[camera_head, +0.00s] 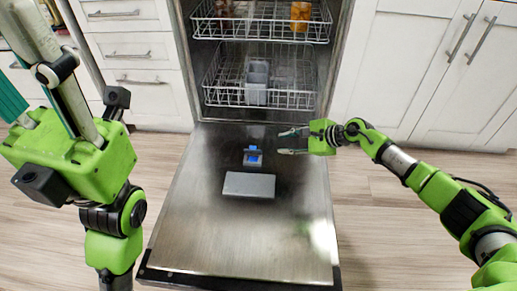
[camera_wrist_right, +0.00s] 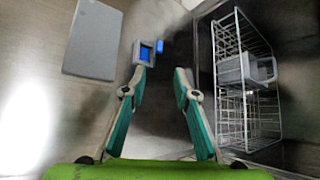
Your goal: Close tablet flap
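The tablet dispenser (camera_head: 253,156) sits on the inner face of the open dishwasher door, a small grey frame with blue in it. It also shows in the right wrist view (camera_wrist_right: 147,52), ahead of the left finger's tip. I cannot clearly make out its flap. My right gripper (camera_head: 288,142) is open and empty, to the right of the dispenser, its fingers pointing left. Its two fingers stand apart in the right wrist view (camera_wrist_right: 160,75). My left gripper (camera_head: 22,75) is raised at the left edge, close to the camera, its fingers apart and partly cut off.
A flat grey panel (camera_head: 249,185) lies on the lowered dishwasher door (camera_head: 205,235), nearer me than the dispenser. The lower rack (camera_head: 290,97) holds a grey basket (camera_head: 257,80). The upper rack (camera_head: 270,38) holds an orange item (camera_head: 300,14). White cabinets (camera_head: 400,70) flank the opening.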

